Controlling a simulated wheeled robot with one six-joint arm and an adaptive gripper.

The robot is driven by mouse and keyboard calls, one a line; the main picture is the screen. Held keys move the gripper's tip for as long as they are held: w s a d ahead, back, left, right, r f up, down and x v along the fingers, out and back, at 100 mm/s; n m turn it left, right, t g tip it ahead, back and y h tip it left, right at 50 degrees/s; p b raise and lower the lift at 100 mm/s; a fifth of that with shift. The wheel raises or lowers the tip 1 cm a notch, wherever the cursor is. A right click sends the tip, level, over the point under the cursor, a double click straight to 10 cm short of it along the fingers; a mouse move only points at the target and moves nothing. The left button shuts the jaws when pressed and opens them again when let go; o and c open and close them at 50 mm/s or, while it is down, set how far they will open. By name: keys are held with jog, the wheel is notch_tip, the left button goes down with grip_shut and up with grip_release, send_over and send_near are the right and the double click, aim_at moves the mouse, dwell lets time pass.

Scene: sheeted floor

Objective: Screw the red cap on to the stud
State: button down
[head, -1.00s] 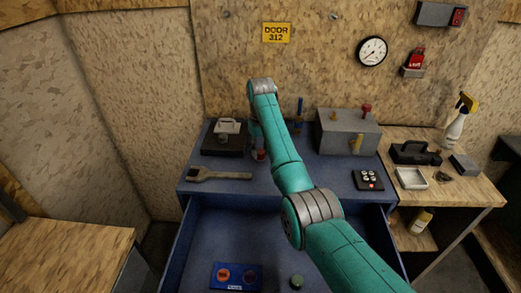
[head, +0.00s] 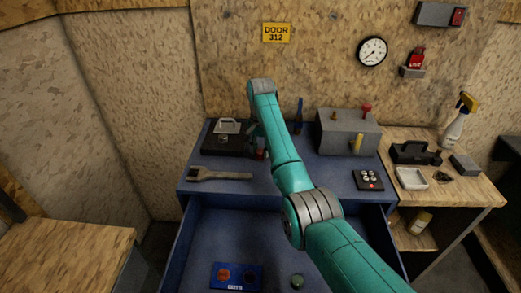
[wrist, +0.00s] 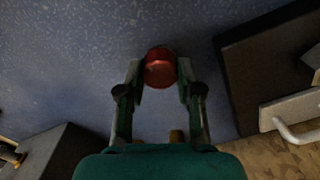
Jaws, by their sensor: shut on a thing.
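The red cap (wrist: 160,68) sits between the fingertips of my gripper (wrist: 161,82) in the wrist view, with a finger against each side. My gripper is shut on it. In the head view a small part of the red cap (head: 260,154) shows low beside my arm, just above the blue bench top. My arm hides most of the gripper there. I cannot make out the stud in either view, and cannot tell whether the cap touches anything below.
A dark block with a pale handle (head: 227,127) stands left of the gripper, and a wrench (head: 220,174) lies in front. A grey box with levers (head: 347,132) and a button pad (head: 368,180) are to the right. The open drawer (head: 222,232) is below.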

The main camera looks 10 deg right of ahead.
jog(key=c, duration=1.2)
grip_release()
jog(key=shift+m, duration=0.5)
jog(key=o, duration=0.5)
